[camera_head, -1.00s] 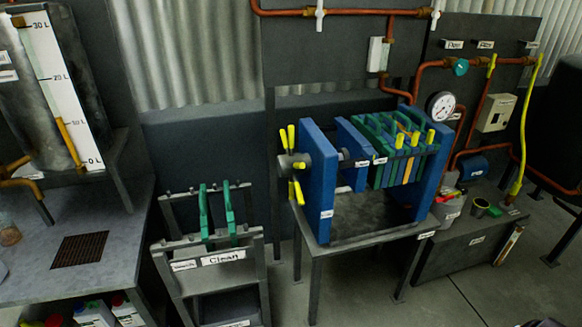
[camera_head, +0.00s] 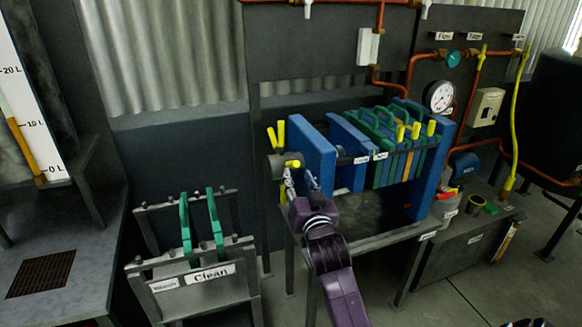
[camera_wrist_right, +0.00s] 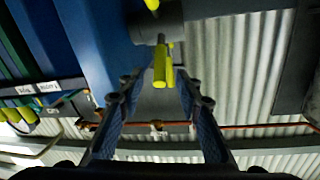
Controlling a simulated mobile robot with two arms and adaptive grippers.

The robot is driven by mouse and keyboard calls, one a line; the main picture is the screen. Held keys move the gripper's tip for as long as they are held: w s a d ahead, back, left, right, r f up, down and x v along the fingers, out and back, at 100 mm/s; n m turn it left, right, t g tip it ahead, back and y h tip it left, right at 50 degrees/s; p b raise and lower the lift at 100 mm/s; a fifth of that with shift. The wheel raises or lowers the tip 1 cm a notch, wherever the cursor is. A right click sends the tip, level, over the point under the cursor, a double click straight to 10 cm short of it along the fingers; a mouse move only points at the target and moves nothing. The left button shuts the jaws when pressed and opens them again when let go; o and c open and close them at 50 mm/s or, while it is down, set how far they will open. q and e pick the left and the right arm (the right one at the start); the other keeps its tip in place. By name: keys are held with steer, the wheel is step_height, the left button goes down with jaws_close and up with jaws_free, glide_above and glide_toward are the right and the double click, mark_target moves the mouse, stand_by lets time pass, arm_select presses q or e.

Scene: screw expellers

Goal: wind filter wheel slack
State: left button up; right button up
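The filter wheel is a grey hub with yellow handles (camera_head: 281,134) on the left end of the blue filter press (camera_head: 312,150). My right gripper (camera_head: 301,178) is in front of the wheel and hides its lower part. In the right wrist view the fingers (camera_wrist_right: 160,82) are apart, and one yellow handle (camera_wrist_right: 160,68) shows between or just beyond their tips. The grey hub (camera_wrist_right: 157,26) is above it. I cannot tell whether a finger touches the handle.
A rack with green plates (camera_head: 214,225) labelled "Clean" stands left of the press. Green, blue and orange plates (camera_head: 385,150) fill the press's right part. A gauge (camera_head: 439,97) and copper pipes are behind. Floor shows at the lower right (camera_head: 490,285).

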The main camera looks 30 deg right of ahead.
mark_target(293, 165)
steer(key=shift+p+x, duration=0.3)
steer(key=shift+x, duration=3.3)
jaws_close()
